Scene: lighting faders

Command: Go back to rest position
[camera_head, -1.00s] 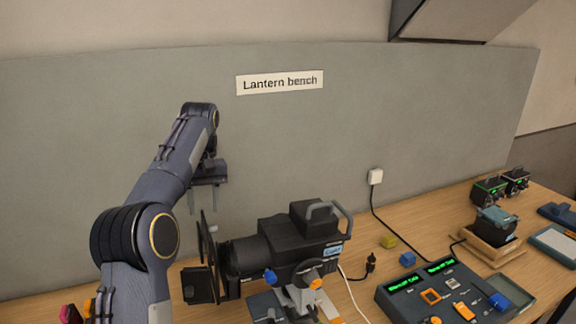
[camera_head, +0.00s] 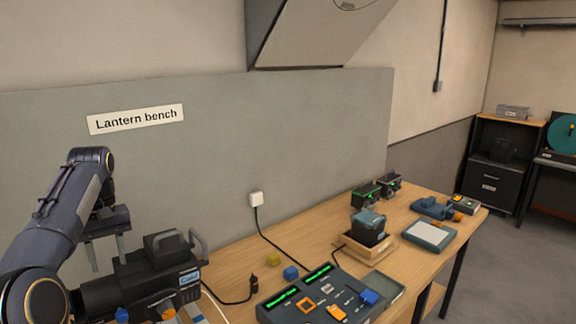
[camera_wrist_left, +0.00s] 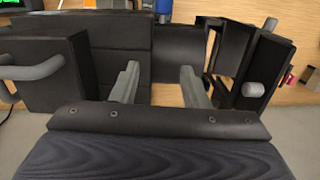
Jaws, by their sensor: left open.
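My left gripper (camera_head: 107,255) is in the left part of the head view, above and behind the black stage lantern (camera_head: 140,283). In the left wrist view its two grey fingers (camera_wrist_left: 157,88) are apart with nothing held between them. The lantern's black body (camera_wrist_left: 120,35) lies beyond the fingers there, with its grey handle at the left edge. Whether the fingers touch the lantern I cannot tell. My right gripper is not in view.
A fader console (camera_head: 325,300) with green displays stands at the front of the bench. A wooden tray (camera_head: 383,250) holds a dark device. A grey panel (camera_head: 230,150) stands behind the bench. Floor is free at right.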

